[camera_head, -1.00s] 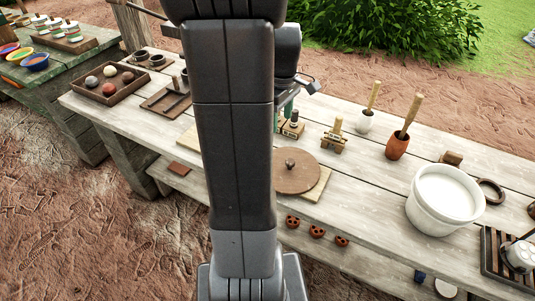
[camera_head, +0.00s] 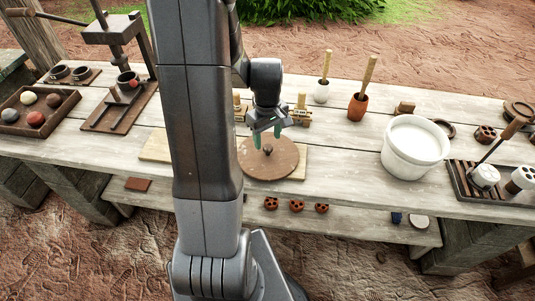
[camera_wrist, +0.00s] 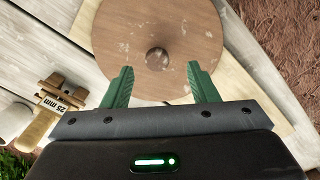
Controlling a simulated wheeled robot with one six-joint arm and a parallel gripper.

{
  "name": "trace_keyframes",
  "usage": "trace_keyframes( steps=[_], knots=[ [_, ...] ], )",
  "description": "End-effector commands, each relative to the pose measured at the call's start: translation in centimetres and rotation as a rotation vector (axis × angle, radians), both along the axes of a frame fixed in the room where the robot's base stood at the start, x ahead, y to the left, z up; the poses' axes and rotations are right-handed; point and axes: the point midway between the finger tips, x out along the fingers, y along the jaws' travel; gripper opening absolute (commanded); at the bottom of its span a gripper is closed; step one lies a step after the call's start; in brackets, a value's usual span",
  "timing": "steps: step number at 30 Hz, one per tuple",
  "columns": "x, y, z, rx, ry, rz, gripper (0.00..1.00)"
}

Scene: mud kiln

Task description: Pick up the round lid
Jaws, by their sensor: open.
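The round lid (camera_head: 271,163) is a flat brown wooden disc with a dark knob (camera_head: 267,150) at its middle. It lies on a pale square board (camera_head: 300,171) on the plank table. In the wrist view the lid (camera_wrist: 190,30) fills the upper middle, with its knob (camera_wrist: 157,58) just beyond the fingertips. My gripper (camera_head: 268,143) hangs above the back part of the lid, pointing down. Its green fingers (camera_wrist: 158,72) are apart with nothing between them. My arm hides part of the table left of the lid.
A stamp tool marked 25 mm (camera_wrist: 53,105) stands behind the lid. A white bucket (camera_head: 412,150) stands to the right, and a tray with balls (camera_head: 30,130) is far left. Several small brown pieces (camera_head: 297,205) lie on the lower shelf (camera_head: 360,228). Table between lid and bucket is clear.

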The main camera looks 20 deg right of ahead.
Motion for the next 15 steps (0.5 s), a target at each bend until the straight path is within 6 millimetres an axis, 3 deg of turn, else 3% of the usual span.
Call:
trace_keyframes(
  steps=[7, 15],
  knots=[
    [0.1, -0.1, -1.4, 0.001, 0.002, 0.001, 0.54],
    [0.4, -0.3, -4.7, 0.001, 0.003, 0.001, 0.54]
  ],
)
